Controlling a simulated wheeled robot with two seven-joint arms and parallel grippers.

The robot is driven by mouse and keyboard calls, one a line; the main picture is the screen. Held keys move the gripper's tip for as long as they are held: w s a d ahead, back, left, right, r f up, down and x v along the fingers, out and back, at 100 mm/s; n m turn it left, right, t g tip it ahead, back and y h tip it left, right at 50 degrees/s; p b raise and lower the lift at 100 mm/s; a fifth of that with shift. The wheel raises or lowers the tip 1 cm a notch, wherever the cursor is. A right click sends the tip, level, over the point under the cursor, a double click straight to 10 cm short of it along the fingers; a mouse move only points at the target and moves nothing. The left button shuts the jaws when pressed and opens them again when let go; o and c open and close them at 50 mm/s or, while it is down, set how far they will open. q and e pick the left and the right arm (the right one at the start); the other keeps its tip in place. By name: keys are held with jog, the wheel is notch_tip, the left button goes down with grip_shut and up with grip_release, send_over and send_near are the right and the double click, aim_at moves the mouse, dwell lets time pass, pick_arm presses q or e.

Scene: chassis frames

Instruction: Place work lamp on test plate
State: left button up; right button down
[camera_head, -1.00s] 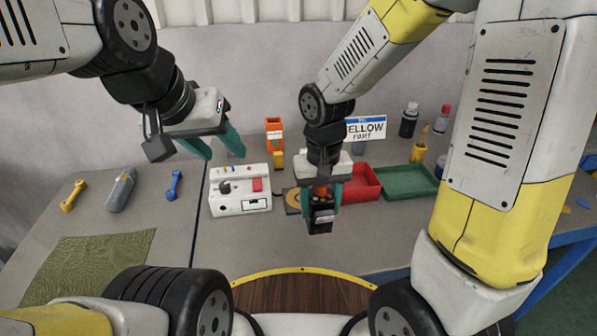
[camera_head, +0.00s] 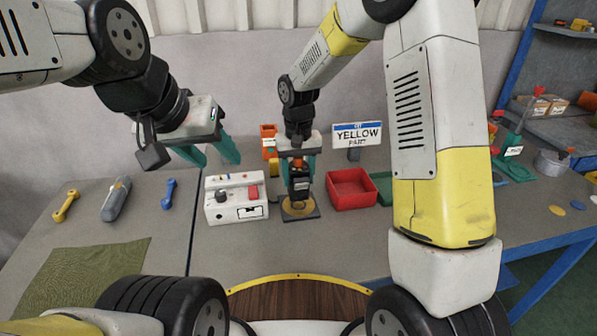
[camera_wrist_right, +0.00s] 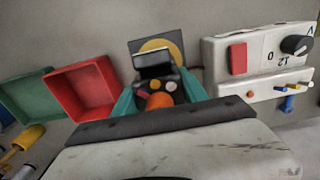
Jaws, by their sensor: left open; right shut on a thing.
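The work lamp (camera_head: 299,183) is a dark block with an orange part on top. My right gripper (camera_head: 298,180) is shut on it and holds it upright over the test plate (camera_head: 300,213), a dark square with a yellow disc. Whether the lamp touches the plate is hard to tell. In the right wrist view the lamp (camera_wrist_right: 155,75) is between the teal fingers, with part of the plate (camera_wrist_right: 171,46) showing beyond it. My left gripper (camera_head: 208,150) is open and empty, raised above the table at the left.
A white tester box (camera_head: 236,213) stands just left of the plate. A red tray (camera_head: 352,203) and a green tray (camera_head: 384,183) are to its right. A YELLOW PART sign (camera_head: 357,136) stands behind. Wrenches and a green mat (camera_head: 85,275) lie at the left.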

jog(key=shift+s+f, duration=0.1)
jog(key=shift+f, duration=1.35)
jog(key=shift+f, duration=0.1)
jog(key=c, duration=0.6)
grip_release()
